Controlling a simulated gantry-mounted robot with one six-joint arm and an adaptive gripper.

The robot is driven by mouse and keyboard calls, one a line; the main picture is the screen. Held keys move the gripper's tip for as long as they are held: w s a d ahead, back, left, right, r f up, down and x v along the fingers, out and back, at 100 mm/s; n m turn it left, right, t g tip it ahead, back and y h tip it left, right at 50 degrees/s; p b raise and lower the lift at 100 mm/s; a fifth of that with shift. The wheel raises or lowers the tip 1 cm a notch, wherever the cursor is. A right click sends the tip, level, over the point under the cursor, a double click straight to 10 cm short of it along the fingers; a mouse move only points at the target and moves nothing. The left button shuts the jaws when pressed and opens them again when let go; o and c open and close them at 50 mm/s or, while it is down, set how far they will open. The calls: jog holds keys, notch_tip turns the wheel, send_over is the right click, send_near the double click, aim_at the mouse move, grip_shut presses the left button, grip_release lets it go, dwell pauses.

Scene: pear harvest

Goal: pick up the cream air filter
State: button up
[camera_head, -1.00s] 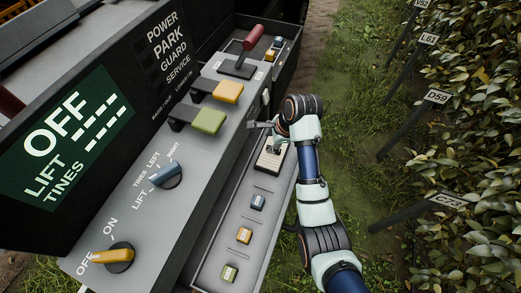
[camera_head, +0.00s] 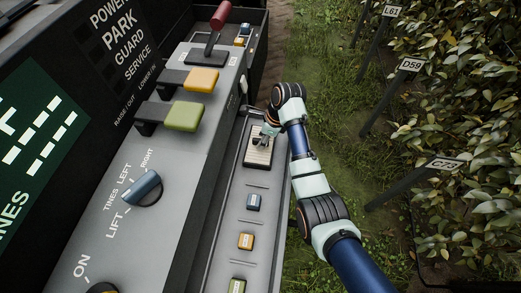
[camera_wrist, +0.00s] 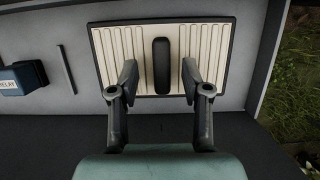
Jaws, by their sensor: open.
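The cream air filter (camera_wrist: 218,42) is a flat, pleated rectangle with a dark frame and a black raised bar across its middle. It lies in the grey tray, and it also shows in the head view (camera_head: 257,156), partly covered by my gripper. My gripper (camera_wrist: 160,78) is open in the wrist view. Its two fingers are on either side of the black bar, with a gap on each side. I cannot tell how far above the filter the fingertips are. In the head view my gripper (camera_head: 264,140) is over the filter's far part.
The tray (camera_head: 222,254) also holds a blue box (camera_head: 254,202), an orange box (camera_head: 245,241) and a green box (camera_head: 237,286), separated by low ribs. The control panel with a green lever (camera_head: 186,116) stands to the left. Grass and labelled posts (camera_head: 411,64) lie to the right.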

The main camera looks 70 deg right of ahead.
jog(key=shift+w+d+f, duration=0.1)
grip_shut()
dwell(0.5)
notch_tip(320, 180, up, 28)
jog(key=p, duration=1.9)
